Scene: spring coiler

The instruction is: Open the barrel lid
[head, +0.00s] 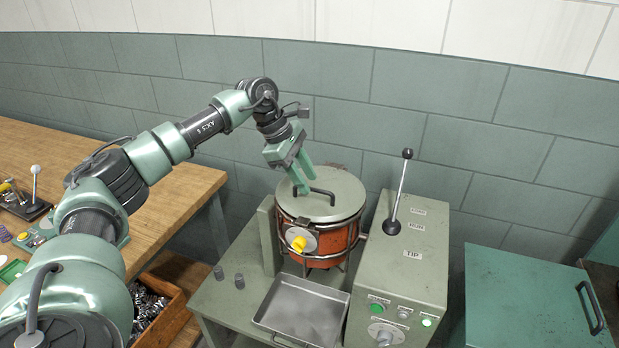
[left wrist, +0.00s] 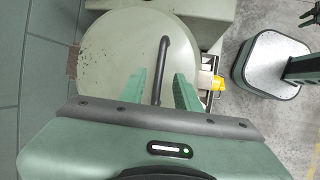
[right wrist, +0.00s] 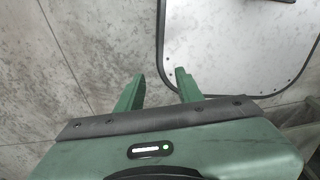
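The barrel (head: 334,238) is orange-red and stands upright in a metal frame. Its round grey-green lid (head: 347,192) lies flat and closed on top, with a dark bar handle (head: 318,197) across it. My left gripper (head: 305,185) is over the lid at the handle, fingers pointing down. In the left wrist view the lid (left wrist: 110,55) fills the upper middle. The handle (left wrist: 163,60) runs between the two spread fingers (left wrist: 160,90); I see a gap on each side of it.
A grey control box (head: 405,255) with a tall lever (head: 401,190) stands right of the barrel. A metal tray (head: 302,312) lies in front. A wooden bench (head: 150,190) is at left, a teal cabinet (head: 530,305) at right. The tiled wall (head: 450,140) is close behind.

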